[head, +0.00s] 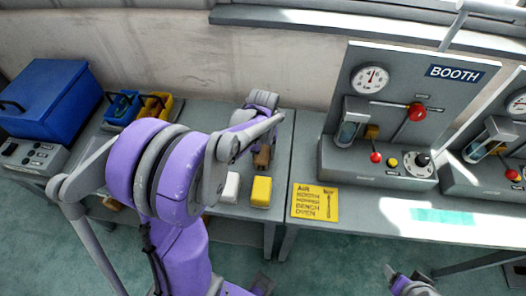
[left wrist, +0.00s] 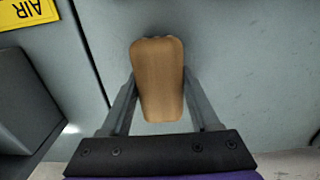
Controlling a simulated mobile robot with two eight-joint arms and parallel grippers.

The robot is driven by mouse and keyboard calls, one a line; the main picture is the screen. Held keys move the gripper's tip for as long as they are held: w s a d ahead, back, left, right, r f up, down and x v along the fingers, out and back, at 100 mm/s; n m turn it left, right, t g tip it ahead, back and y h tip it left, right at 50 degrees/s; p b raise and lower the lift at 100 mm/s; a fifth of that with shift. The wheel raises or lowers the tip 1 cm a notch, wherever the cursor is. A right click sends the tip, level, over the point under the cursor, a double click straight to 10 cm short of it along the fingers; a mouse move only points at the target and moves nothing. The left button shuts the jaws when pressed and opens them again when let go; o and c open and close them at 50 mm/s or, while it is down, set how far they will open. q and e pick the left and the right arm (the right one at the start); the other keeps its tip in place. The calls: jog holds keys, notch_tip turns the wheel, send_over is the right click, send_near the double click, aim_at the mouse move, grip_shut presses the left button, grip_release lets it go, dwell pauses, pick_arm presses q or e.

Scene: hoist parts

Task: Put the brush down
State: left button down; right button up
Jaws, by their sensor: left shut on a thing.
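My left gripper (head: 260,145) is over the grey bench, partly hidden by its own purple arm. It is shut on the brush (left wrist: 158,80), of which a tan, wood-coloured block shows between the two fingers in the left wrist view. In the head view a small brown part of the brush (head: 262,158) shows below the gripper. I cannot tell whether the brush touches the bench. Its bristles are not visible. Part of my right gripper (head: 408,284) shows at the bottom edge of the head view, and its fingers are not clear.
A yellow block (head: 261,192) and a white block (head: 230,187) are at the bench's front, near the brush. A yellow sign (head: 315,202) lies to their right. The grey booth panel (head: 455,100) with gauge and knobs stands right. A blue box (head: 50,95) and small bins (head: 155,106) are left.

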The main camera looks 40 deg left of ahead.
pick_arm(q)
jog(key=shift+c, duration=0.6)
grip_release()
jog(key=shift+f, duration=0.1)
jog(key=shift+r, duration=0.35)
notch_tip(320, 180, up, 10)
jog(key=shift+r+p, duration=0.25)
jog(key=shift+p, duration=0.4)
jog(key=s+d+f+m+t, duration=0.2)
jog(key=s+d+m+t, duration=0.3)
jog(key=s+d, duration=0.6)
jog(key=shift+s+d+m+t, duration=0.3)
jog(key=shift+s+d+m, duration=0.1)
jog(key=shift+d, duration=0.8)
